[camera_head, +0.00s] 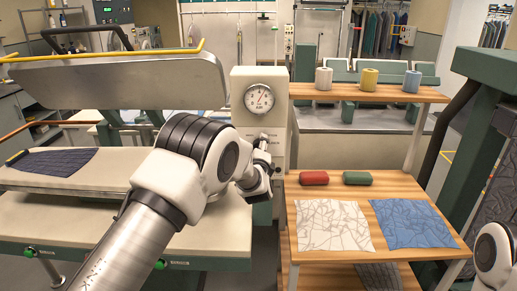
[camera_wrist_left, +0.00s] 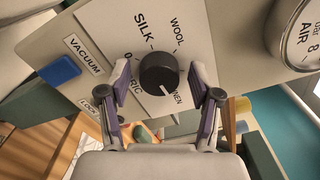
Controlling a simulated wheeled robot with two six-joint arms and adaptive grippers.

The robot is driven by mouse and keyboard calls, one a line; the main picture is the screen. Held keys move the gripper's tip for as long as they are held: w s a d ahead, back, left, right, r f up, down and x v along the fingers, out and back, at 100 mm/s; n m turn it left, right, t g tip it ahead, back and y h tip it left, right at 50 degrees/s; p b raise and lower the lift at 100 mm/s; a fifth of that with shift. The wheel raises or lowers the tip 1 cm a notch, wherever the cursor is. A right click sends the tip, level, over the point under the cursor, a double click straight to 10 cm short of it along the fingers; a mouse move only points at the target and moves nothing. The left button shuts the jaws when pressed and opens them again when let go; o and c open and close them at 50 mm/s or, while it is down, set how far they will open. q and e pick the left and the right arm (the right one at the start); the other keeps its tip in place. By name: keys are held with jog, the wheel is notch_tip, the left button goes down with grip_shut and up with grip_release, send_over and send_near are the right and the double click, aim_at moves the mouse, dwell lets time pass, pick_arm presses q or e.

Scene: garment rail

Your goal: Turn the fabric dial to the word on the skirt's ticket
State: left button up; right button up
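The black fabric dial (camera_wrist_left: 158,73) is on a pale panel in the left wrist view. SILK and WOOL are readable beside it; a partly covered word ends in "NEN". The dial's white mark points down and right, towards that word. My left gripper (camera_wrist_left: 160,78) is open, with one finger on each side of the dial and gaps visible. In the head view my left gripper (camera_head: 262,172) is at the panel, and the arm hides the dial. A dark pleated garment (camera_head: 50,161), likely the skirt, lies on the press at left; no ticket is readable. My right gripper is out of view.
A pressure gauge (camera_head: 260,98) is above the dial area. A blue switch (camera_wrist_left: 58,70) sits by the VACUUM label. The press's raised upper plate (camera_head: 120,83) is at left. A wooden shelf (camera_head: 287,236) with folded cloths stands close at right.

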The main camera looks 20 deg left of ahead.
pick_arm(q)
jog(key=v, duration=1.2)
